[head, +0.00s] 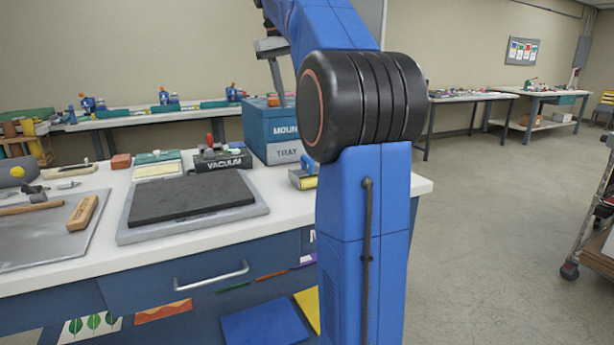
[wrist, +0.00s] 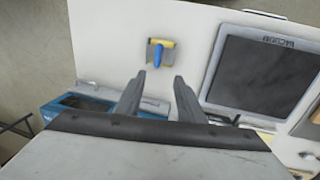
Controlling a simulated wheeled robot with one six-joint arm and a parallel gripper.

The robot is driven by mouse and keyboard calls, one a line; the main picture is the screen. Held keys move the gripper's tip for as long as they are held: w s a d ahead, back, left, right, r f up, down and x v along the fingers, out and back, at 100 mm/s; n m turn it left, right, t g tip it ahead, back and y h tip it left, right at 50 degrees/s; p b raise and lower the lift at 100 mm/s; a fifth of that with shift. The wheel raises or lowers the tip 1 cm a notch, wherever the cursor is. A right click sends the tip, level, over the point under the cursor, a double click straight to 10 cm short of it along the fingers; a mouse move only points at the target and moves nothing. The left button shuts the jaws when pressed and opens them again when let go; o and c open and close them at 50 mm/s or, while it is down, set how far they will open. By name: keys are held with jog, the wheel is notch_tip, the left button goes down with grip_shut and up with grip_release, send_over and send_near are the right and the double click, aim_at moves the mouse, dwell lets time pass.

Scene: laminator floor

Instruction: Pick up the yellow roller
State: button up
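The yellow roller (head: 305,180) lies on the white bench near its right end, partly hidden by my blue arm in the head view. It has a yellow part, grey metal and a blue handle. In the wrist view the roller (wrist: 159,53) shows from above on the white top, its blue handle pointing toward my gripper. My gripper (wrist: 159,79) is open, with nothing between its two dark fingers. The roller appears just beyond the fingertips in the picture, apart from them.
A dark pad on a grey board (head: 130,235) lies left of the roller. A teal box marked MOUNT TRAY (head: 285,152) stands behind it, with a black VACUUM holder (head: 222,162) nearby. The bench top around the roller is clear in the wrist view.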

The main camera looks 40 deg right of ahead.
jog(key=shift+s+d+f, duration=0.2)
jog(key=shift+d+f, duration=0.45)
jog(key=shift+f, duration=2.15)
jog(key=shift+s+d+f, duration=0.15)
jog(key=shift+d+f, duration=0.5)
jog(key=shift+f, duration=2.2)
jog(key=shift+s+d+f, duration=0.2)
jog(key=shift+d+f, duration=0.45)
jog(key=shift+f, duration=2.15)
grip_shut()
